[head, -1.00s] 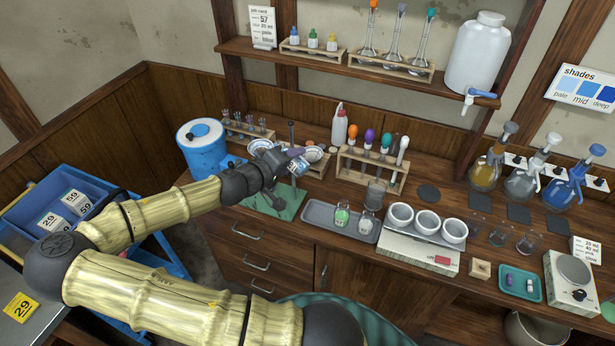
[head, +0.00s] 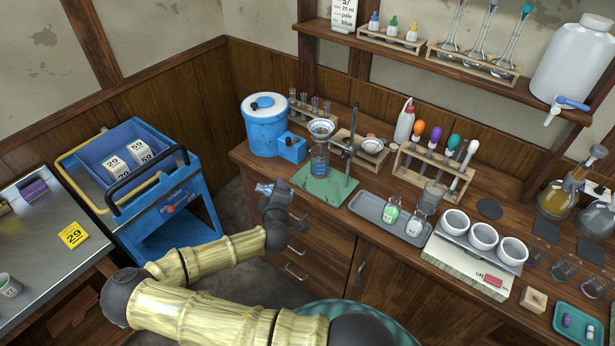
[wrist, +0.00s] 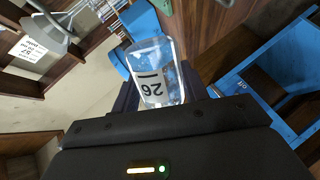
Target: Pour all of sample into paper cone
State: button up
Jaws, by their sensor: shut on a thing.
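My gripper (head: 268,189) is shut on a small clear glass container (wrist: 153,85). In the head view, the gripper is in front of the bench, left of and below the filter stand. A pale cone (head: 321,128), seemingly the paper cone, sits above a clear vessel (head: 320,160) on a green mat (head: 338,190). The gripper and container are apart from the cone. The cone's inside is too small to read.
A dark stand post (head: 353,145) rises right of the cone. A blue drum (head: 265,128) stands to its left. A grey tray (head: 366,207) with small bottles lies right of the mat. A blue cart (head: 165,195) stands left, with open floor between cart and bench.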

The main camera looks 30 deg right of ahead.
jog(key=s+a+f+n+t+y+b, duration=0.1)
jog(key=a+f+n+t+y+b, duration=0.1)
jog(key=a+f+n+y, duration=0.3)
jog(key=a+f+y, duration=0.1)
jog(key=a+f, duration=0.2)
jog(key=a, duration=0.2)
jog(key=shift+a+f+n+y, duration=0.2)
jog(key=shift+a+n+y, duration=0.1)
jog(key=shift+y, duration=0.1)
jog(key=shift+a, duration=0.1)
